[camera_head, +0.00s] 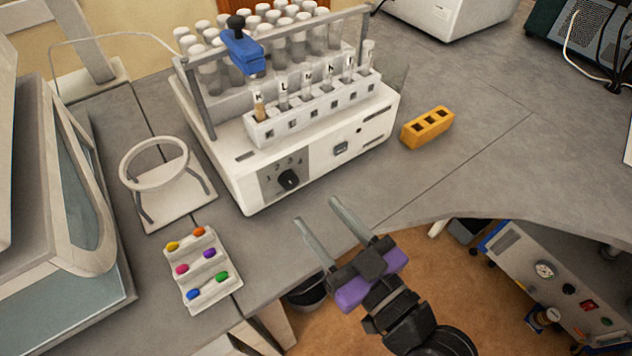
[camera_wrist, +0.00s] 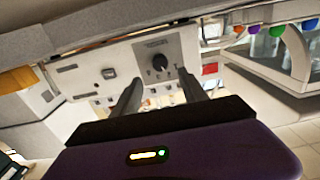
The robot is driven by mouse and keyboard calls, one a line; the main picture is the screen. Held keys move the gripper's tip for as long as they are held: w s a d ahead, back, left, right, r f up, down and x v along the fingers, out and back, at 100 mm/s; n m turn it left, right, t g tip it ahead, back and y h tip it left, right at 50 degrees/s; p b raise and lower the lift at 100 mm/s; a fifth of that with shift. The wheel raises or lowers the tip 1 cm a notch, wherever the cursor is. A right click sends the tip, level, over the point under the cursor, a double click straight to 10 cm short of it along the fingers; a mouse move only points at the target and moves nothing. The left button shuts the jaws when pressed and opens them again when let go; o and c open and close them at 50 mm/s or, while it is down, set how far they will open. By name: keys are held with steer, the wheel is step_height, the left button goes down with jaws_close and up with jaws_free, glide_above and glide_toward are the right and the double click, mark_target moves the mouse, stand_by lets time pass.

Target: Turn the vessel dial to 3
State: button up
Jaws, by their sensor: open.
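The vessel dial is a black knob (camera_head: 288,180) on a grey panel at the front left of the white dissolution machine (camera_head: 330,155). Small numerals stand in an arc above the knob; its exact setting is too small to read. The knob also shows in the wrist view (camera_wrist: 160,63), beyond the fingers. My gripper (camera_head: 322,218) is open and empty, with two grey fingers and a purple body. It is in front of the machine, to the right of the dial and apart from it. In the wrist view the fingers (camera_wrist: 165,90) point toward the panel.
A ring stand (camera_head: 155,165) and a stepped tray of coloured tablets (camera_head: 188,281) are left of the dial. An orange block with square holes (camera_head: 427,128) lies right of the machine. Capped tubes and a blue clamp (camera_head: 242,52) rise above it. The bench front edge curves nearby.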

mark_target(293, 183)
steer(key=p+x, duration=0.2)
steer(key=x, duration=0.5)
steer(key=shift+w+a, duration=0.2)
steer(key=shift+a, duration=0.05)
jaws_close()
steer(key=shift+m, duration=0.3)
steer(key=m, duration=0.3)
steer(key=shift+d+m, duration=0.1)
steer(key=shift+m, duration=0.2)
steer(key=shift+m+p, duration=0.5)
steer(key=shift+m, duration=1.3)
